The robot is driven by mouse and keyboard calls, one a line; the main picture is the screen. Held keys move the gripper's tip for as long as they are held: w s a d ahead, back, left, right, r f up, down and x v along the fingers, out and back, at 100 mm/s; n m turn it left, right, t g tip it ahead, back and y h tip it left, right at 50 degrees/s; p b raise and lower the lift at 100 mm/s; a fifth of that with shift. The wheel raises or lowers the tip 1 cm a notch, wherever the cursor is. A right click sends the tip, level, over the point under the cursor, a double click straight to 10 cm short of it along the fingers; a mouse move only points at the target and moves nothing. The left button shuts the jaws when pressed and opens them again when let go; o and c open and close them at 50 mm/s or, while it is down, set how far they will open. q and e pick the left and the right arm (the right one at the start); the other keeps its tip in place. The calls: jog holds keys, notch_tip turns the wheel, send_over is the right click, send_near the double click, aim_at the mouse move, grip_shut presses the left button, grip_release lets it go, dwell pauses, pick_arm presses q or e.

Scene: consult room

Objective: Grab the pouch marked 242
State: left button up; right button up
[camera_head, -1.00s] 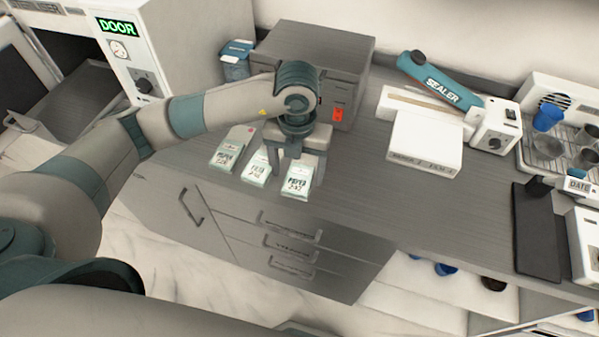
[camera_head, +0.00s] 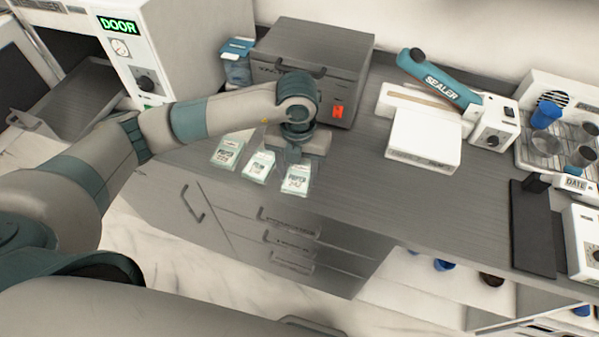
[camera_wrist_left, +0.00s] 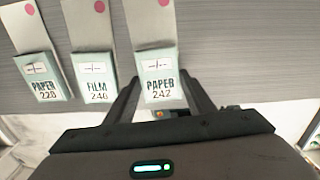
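Three pouches with pale green labels lie in a row on the grey counter. The pouch marked PAPER 242 (camera_head: 296,181) is the rightmost; it also shows in the left wrist view (camera_wrist_left: 160,88). Contact cannot be told. My right gripper is not in view.
A grey metal box (camera_head: 312,75) stands just behind the left gripper. A white sealer (camera_head: 425,140) with a teal arm is to the right. A rack with cups (camera_head: 560,145) and a dark pad (camera_head: 532,230) are farther right. The counter between is clear.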

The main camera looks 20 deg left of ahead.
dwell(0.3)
pick_arm(q)
jog(key=shift+r+b, duration=0.65)
jog(key=shift+r, duration=0.2)
jog(key=shift+s+d+r+b, duration=0.15)
jog(key=shift+r+b, duration=0.15)
jog(key=shift+r, duration=0.35)
jog(key=shift+s+d+r+b, duration=0.1)
jog(key=shift+r+b, duration=0.2)
jog(key=shift+r, duration=0.3)
jog(key=s+d+r+b, duration=0.2)
jog(key=s+d+r, duration=0.2)
jog(key=s, duration=0.6)
notch_tip(320, 180, up, 3)
jog(key=shift+d+f, duration=0.1)
jog(key=shift+d, duration=0.05)
